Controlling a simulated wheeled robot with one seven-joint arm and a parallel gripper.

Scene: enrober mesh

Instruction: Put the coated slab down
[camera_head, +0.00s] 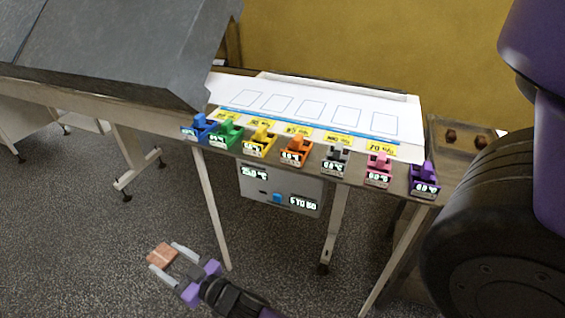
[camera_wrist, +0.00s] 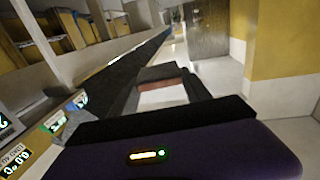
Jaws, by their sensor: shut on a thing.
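My gripper (camera_head: 174,263) is at the lower left of the head view, held over the open floor in front of the table. It is shut on a flat reddish-brown slab (camera_head: 162,254), which sits between its two pale fingertips. In the wrist view the slab (camera_wrist: 162,82) shows a dark grey top and a reddish-brown front edge between the fingers of my gripper (camera_wrist: 163,92). I cannot tell how far the coating reaches. A white board (camera_head: 290,86) with a row of outlined squares lies on the table; the squares look empty.
Several coloured clamps with small displays, such as a purple one (camera_head: 424,180), line the table's front edge. A grey control box (camera_head: 282,190) hangs below. A large grey hood (camera_head: 125,50) stands at left. A wooden tray (camera_head: 452,150) with brown pieces is at right. The floor in front is clear.

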